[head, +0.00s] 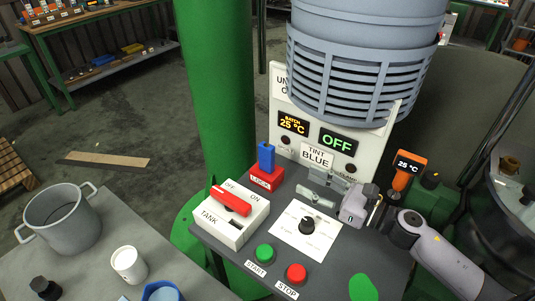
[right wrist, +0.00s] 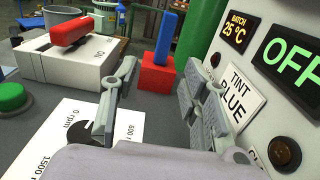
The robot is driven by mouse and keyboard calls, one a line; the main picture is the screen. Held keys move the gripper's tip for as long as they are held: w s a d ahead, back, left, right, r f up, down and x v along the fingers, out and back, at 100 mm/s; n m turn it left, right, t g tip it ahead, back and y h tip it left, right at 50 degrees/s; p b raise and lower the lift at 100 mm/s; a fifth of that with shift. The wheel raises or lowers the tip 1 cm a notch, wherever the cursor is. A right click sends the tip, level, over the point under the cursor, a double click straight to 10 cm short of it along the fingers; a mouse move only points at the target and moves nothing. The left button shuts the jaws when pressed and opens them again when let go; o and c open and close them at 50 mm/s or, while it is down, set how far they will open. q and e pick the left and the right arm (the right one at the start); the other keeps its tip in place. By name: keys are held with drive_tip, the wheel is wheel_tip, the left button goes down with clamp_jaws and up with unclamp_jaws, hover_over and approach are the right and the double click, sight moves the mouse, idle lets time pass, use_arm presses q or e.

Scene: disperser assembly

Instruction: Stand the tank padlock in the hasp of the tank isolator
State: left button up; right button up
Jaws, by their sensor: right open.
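The tank isolator is a white box (head: 238,226) marked TANK, OFF and ON, with a red handle (head: 231,201) on top. It also shows in the right wrist view (right wrist: 75,68). Behind it stands a red block (head: 265,179) with a small label and an upright blue piece (head: 266,156). The block also shows in the right wrist view (right wrist: 157,75); I cannot tell whether it is the padlock. I cannot make out the hasp. My right gripper (head: 309,184) is open and empty above the panel, its fingers (right wrist: 160,78) pointing towards the red block, apart from it. My left gripper is not in view.
A speed knob (head: 307,226) on a white dial plate lies below my right gripper. Green START (head: 264,252) and red STOP (head: 296,274) buttons are in front. The upright display board (head: 339,153) stands close beside my gripper. A pot (head: 62,222) and white cup (head: 129,264) stand left.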

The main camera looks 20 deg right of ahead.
sight(273, 162)
drive_tip(key=p+x, duration=0.2)
drive_tip(key=x, duration=0.5)
drive_tip(key=shift+w+a+r, duration=0.1)
drive_tip(key=shift+w, duration=0.3)
drive_tip(key=shift+w+a+p, duration=0.3)
drive_tip(key=shift+w+a, duration=0.1)
drive_tip(key=shift+w, duration=0.05)
drive_tip(key=shift+w+a, duration=0.15)
drive_tip(key=shift+w, duration=0.1)
drive_tip(key=p+x, duration=0.2)
drive_tip(key=x, duration=0.2)
drive_tip(key=shift+w, duration=0.35)
drive_tip(key=shift+s, duration=0.1)
drive_tip(key=shift+c, duration=0.6)
clamp_jaws()
